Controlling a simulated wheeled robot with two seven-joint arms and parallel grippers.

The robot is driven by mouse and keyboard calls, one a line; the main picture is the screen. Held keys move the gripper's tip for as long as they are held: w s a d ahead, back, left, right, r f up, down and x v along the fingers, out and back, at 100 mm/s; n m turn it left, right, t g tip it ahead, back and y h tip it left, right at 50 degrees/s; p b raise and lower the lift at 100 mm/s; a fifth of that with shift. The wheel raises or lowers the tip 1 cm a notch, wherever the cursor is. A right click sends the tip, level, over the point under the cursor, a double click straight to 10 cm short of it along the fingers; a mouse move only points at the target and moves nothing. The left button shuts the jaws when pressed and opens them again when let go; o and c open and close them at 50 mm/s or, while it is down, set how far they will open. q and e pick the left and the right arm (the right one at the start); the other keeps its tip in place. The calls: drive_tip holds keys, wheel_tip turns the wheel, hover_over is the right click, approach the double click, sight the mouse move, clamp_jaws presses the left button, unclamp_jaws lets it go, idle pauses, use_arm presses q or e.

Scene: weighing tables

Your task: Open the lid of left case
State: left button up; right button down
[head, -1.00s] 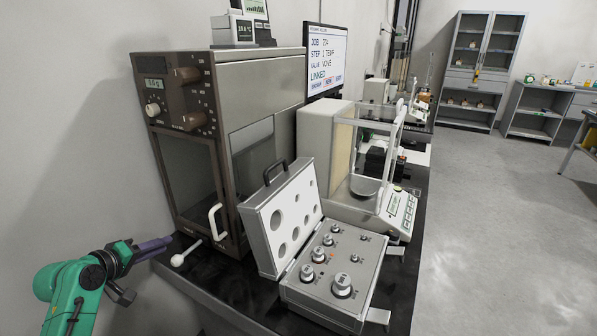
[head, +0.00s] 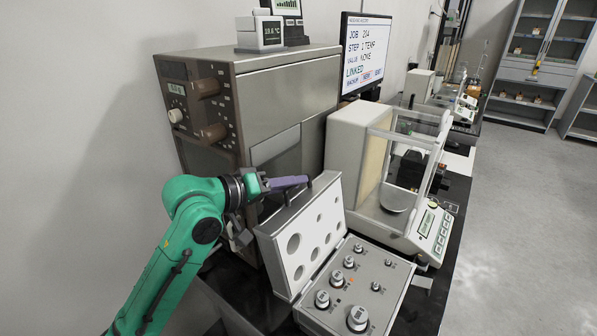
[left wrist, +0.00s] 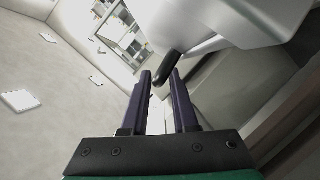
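A grey weight case stands on the dark bench in the head view. Its lid (head: 304,262) is raised and leans back, showing a white lining with round holes. Its base (head: 398,294) holds several metal weights (head: 357,318). My left gripper (head: 303,181) is at the top edge of the lid, by the black handle, which it mostly hides. In the left wrist view, the purple fingers (left wrist: 161,76) are apart, with the black handle (left wrist: 168,66) at their tips. Whether they touch it I cannot tell. My right gripper is not in view.
A brown and grey oven (head: 280,90) stands close behind the lid. A glass-sided balance (head: 350,150) is to the right of the lid. A monitor (head: 365,55) stands behind. Open floor lies right of the bench.

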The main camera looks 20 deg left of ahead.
use_arm(q)
drive_tip(key=shift+x, duration=0.8)
clamp_jaws()
idle(0.8)
